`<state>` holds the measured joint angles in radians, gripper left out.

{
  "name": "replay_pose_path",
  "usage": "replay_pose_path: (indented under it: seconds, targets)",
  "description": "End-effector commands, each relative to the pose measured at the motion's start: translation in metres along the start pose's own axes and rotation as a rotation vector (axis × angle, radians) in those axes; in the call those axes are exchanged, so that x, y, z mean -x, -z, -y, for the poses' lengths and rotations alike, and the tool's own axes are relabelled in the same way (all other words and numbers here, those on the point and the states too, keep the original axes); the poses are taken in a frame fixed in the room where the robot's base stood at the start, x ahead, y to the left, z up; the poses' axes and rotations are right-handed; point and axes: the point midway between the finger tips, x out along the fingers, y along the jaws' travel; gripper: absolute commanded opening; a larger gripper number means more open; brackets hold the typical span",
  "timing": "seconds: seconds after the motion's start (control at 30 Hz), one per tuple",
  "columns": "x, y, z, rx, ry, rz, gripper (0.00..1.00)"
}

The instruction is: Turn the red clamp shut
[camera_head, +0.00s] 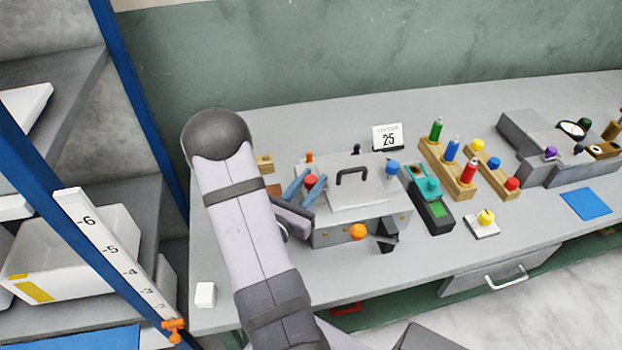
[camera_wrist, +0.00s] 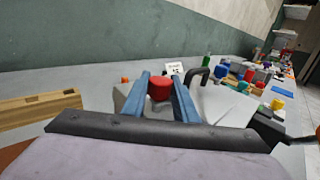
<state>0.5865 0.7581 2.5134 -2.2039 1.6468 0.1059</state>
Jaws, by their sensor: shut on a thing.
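The red clamp (camera_head: 311,180) is a red knob at the left side of a grey press (camera_head: 345,232) with a black handle on its lid. In the wrist view the red clamp (camera_wrist: 160,87) stands between my two blue fingers. My gripper (camera_head: 308,178) is shut on the red clamp, with one finger on either side of it. My gripper also shows in the wrist view (camera_wrist: 160,82). My arm and fingers hide the base of the clamp and part of the press's left side.
A teal device (camera_head: 428,188) and a wooden bottle rack (camera_head: 447,172) stand to the right. A small white block (camera_head: 205,294) lies at the table's left front.

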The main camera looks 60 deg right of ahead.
Motion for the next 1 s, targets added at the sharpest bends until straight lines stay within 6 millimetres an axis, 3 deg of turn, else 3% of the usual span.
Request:
replay_pose_path:
  seconds: [0.4,0.87,0.9,0.97,1.0]
  targets:
    - [-0.0001,-0.0023,0.0012,0.002,-0.145,-0.001,0.04]
    - [-0.0005,-0.0016,0.0003,0.001,-0.158,0.004,0.04]
    - [-0.0005,-0.0017,0.0003,0.001,-0.158,0.005,0.28]
    - [-0.0005,-0.0017,0.0003,0.001,-0.158,0.005,0.43]
    - [-0.0005,-0.0016,0.0003,0.001,-0.158,0.004,0.45]
